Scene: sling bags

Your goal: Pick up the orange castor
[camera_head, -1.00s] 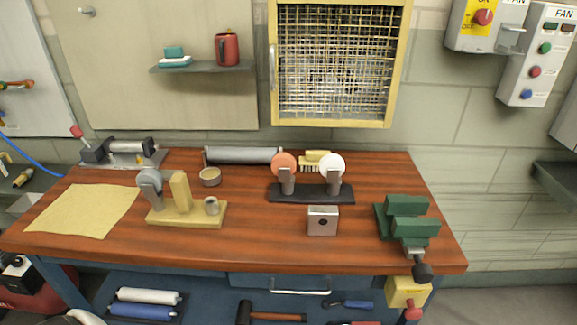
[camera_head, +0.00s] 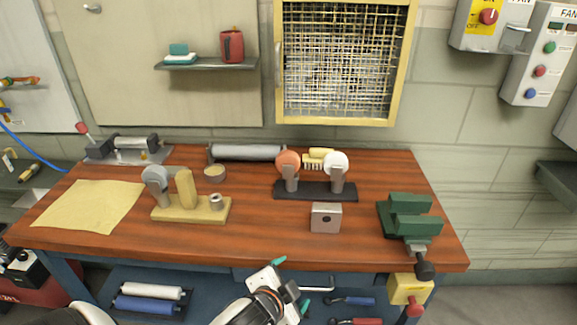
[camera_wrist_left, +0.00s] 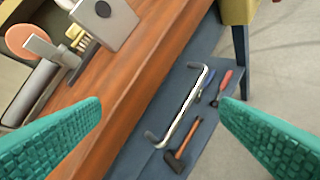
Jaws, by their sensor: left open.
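The orange castor (camera_head: 288,161) has a round orange wheel on a grey fork. It stands upright on a dark base near the back middle of the workbench, left of a white castor (camera_head: 336,164) on the same base. In the left wrist view the orange castor (camera_wrist_left: 22,41) shows at the upper left, partly behind its grey fork. My left gripper (camera_head: 292,282) has green fingertips and is open and empty. It is in front of the bench's front edge, low and well short of the castor. My right gripper is not in view.
A metal block with a hole (camera_head: 326,217) stands in front of the castors. A wooden stand with a grey castor (camera_head: 158,181) is to the left, and a green vise (camera_head: 410,218) to the right. A brush (camera_head: 318,154) lies behind. The bench's front middle is clear.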

